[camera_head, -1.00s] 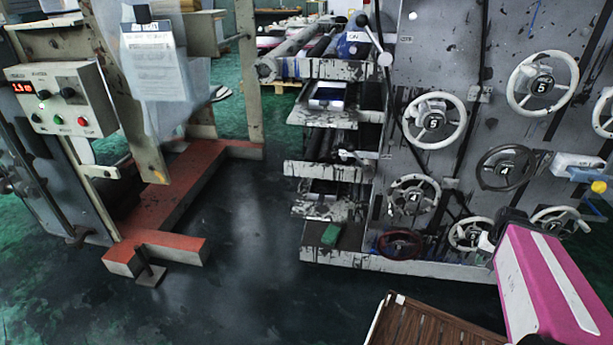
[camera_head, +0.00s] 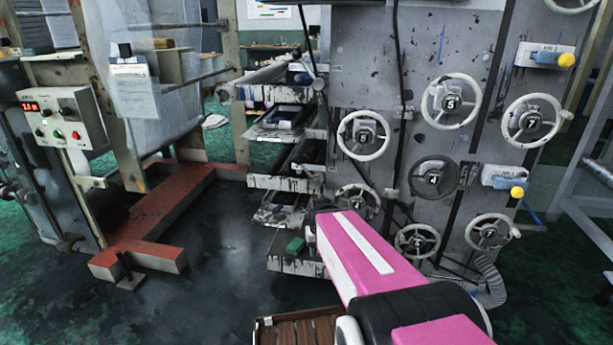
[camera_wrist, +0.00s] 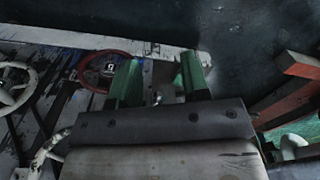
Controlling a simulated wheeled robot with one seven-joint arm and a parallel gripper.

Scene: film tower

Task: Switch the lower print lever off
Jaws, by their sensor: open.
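Two white boxes with yellow knobs are on the right part of the grey machine panel in the head view. The lower one (camera_head: 502,178), with its yellow knob (camera_head: 517,192), appears to be the lower print lever. The upper one (camera_head: 540,55) is near the top right. I cannot read the lower one's on or off marking. My gripper (camera_wrist: 160,80) shows in the wrist view with two green fingers apart and nothing clear between them. It points down past a red handwheel (camera_wrist: 105,70); no lever is visible there.
Several handwheels, including a white one (camera_head: 451,102) and a dark one (camera_head: 434,178), stick out from the panel. Shelves (camera_head: 285,182) stand at its left. A grey rail frame (camera_head: 590,200) stands at far right. Dark floor (camera_head: 215,250) is free at left.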

